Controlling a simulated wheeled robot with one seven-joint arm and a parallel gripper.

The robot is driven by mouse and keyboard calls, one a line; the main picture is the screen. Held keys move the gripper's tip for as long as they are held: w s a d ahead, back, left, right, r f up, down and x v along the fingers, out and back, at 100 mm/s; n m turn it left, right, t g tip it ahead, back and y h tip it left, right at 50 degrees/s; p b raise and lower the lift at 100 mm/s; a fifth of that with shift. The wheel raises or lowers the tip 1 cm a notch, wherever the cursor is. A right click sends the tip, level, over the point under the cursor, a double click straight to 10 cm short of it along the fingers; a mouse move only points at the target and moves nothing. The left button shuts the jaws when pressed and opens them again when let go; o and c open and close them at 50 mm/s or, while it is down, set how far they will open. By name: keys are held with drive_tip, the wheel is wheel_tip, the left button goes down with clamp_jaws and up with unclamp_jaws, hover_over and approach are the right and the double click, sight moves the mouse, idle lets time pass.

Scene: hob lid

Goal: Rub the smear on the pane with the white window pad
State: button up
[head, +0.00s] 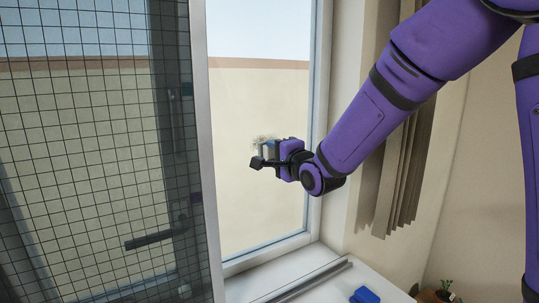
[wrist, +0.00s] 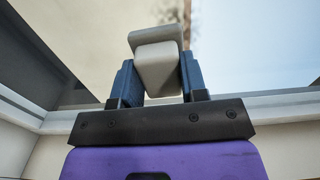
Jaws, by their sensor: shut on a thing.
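The window pane (head: 255,200) is clear glass in a pale frame at the middle of the head view. My gripper (head: 271,152) is at the pane, right over the lower part of the smear. In the wrist view my gripper's blue fingers (wrist: 158,82) are shut on the white window pad (wrist: 157,42), which looks pale grey and sticks out past the fingertips. I cannot tell whether the pad touches the glass.
A dark grid screen (head: 90,130) covers the left side of the window. A blue block (head: 364,296) lies on the white sill (head: 320,288), near a grey rail (head: 305,282). A brown curtain (head: 408,160) hangs at the right, with a small plant (head: 446,287) below.

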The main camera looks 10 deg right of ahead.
sight(253, 149)
drive_tip(key=shift+w+d, duration=0.35)
drive_tip(key=shift+d, duration=0.45)
drive_tip(key=shift+w+d, duration=0.3)
drive_tip(key=shift+d, duration=0.45)
drive_tip(key=shift+w+d, duration=0.35)
drive_tip(key=shift+d, duration=0.45)
drive_tip(key=shift+s+a, duration=0.7)
drive_tip(key=shift+a, duration=0.95)
drive_tip(key=shift+s+a, duration=0.65)
drive_tip(key=shift+a, duration=1)
drive_tip(key=shift+s+a, duration=0.7)
drive_tip(key=shift+a, duration=0.95)
drive_tip(key=shift+w+r, duration=0.1)
drive_tip(key=shift+r, duration=0.15)
drive_tip(key=shift+w+d+r, duration=0.1)
drive_tip(key=shift+w+d, duration=0.1)
drive_tip(key=shift+d, duration=0.35)
drive_tip(key=w+d, duration=0.3)
drive_tip(key=d, duration=0.5)
drive_tip(key=shift+w+d, duration=0.25)
drive_tip(key=shift+d, duration=0.15)
